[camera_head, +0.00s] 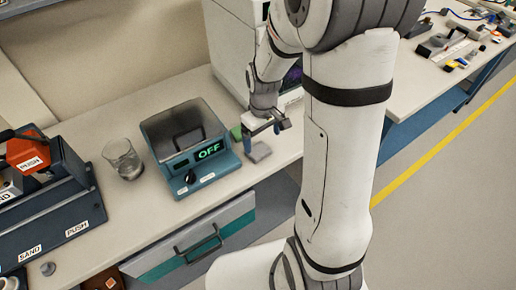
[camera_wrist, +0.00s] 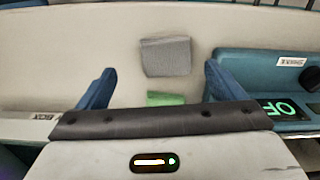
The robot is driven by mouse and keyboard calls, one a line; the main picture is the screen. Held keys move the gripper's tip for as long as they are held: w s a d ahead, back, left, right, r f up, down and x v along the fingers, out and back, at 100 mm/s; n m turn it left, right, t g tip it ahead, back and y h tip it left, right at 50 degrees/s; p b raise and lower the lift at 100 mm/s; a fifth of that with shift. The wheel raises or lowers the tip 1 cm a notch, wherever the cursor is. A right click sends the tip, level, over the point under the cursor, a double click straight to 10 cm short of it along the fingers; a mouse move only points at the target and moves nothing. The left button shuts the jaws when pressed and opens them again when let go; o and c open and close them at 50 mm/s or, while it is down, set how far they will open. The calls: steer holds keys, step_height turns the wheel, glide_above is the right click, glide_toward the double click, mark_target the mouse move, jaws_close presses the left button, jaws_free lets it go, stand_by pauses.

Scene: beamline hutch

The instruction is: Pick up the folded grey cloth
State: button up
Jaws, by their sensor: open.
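The folded grey cloth (camera_head: 259,152) lies flat on the bench near its front edge, just right of the teal device. In the wrist view the cloth (camera_wrist: 166,57) is a grey square beyond the fingertips, roughly centred between them. My gripper (camera_head: 263,131) is open and empty, with blue fingers spread wide. It is above the bench, close to the cloth and apart from it. The wrist view shows both fingers of the gripper (camera_wrist: 159,73), one either side of the cloth's line.
A green item (camera_wrist: 165,98) lies beside the cloth, partly hidden by my gripper. The teal device (camera_head: 188,145) reading OFF stands close by. A glass beaker (camera_head: 123,160) is left of it. A blue sand station (camera_head: 45,225) fills the far left. A drawer (camera_head: 190,243) sits below the bench edge.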

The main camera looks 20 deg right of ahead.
mark_target(259, 149)
steer(key=f, duration=0.2)
steer(key=a+f, duration=0.1)
steer(key=f, duration=0.1)
steer(key=shift+w+f+p, duration=0.1)
steer(key=shift+w+p, duration=0.1)
steer(key=shift+p, duration=0.15)
steer(key=shift+f, duration=0.6)
steer(key=shift+c, duration=0.2)
steer(key=c, duration=1.1)
steer(key=shift+r, duration=0.15)
step_height(259, 149, up, 10)
steer(key=shift+f+b, duration=0.1)
steer(key=shift+b, duration=0.2)
